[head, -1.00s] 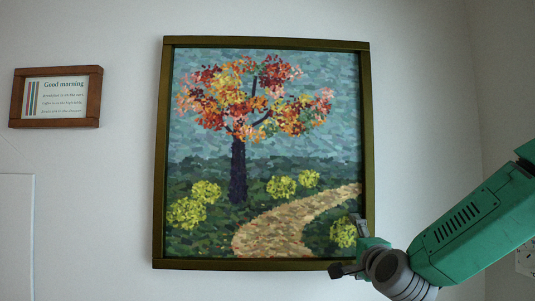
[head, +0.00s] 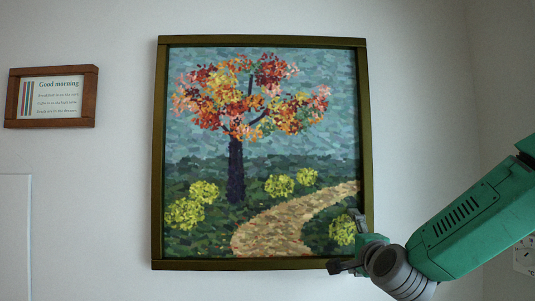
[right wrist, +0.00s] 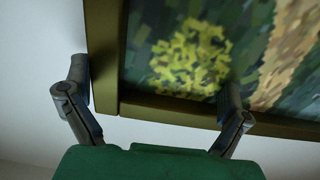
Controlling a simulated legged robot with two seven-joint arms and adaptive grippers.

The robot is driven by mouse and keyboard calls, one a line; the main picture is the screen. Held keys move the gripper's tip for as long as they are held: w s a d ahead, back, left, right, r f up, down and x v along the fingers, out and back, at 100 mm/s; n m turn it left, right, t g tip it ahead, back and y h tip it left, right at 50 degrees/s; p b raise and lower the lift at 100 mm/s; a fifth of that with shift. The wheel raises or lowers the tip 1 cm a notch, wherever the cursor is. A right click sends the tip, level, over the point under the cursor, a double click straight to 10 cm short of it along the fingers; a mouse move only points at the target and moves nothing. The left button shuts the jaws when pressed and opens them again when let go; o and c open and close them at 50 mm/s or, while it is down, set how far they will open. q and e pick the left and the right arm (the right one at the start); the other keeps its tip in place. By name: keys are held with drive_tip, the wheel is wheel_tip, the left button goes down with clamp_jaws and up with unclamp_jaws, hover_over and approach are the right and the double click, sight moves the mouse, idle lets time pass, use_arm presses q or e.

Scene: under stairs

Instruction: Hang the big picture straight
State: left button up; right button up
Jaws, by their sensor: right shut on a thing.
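The big picture (head: 262,150) hangs on the wall in a dark olive-gold frame and shows an autumn tree, bushes and a path. Its top and bottom edges look almost level. My right gripper (head: 345,240) is at its lower right corner. What the picture hangs from is hidden. My left gripper is out of view.
A small wood-framed "Good morning" sign (head: 51,96) hangs to the left, apart from the big picture. A white panel (head: 14,235) is at the lower left.

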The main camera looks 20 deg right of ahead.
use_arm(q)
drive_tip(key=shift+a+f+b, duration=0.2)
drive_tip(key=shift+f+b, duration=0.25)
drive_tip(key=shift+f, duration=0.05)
use_arm(e)
drive_tip(key=shift+a+r+t, duration=0.3)
drive_tip(key=shift+a+r, duration=0.15)
drive_tip(key=shift+a, duration=0.15)
drive_tip(key=shift+s+a+f, duration=0.15)
drive_tip(key=shift+s, duration=0.45)
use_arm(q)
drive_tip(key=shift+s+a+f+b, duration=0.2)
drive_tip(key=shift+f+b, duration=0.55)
use_arm(e)
drive_tip(key=v, duration=0.7)
drive_tip(key=shift+s, duration=0.45)
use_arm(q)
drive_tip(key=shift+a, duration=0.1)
use_arm(e)
drive_tip(key=shift+f, duration=0.15)
drive_tip(key=shift+f, duration=0.1)
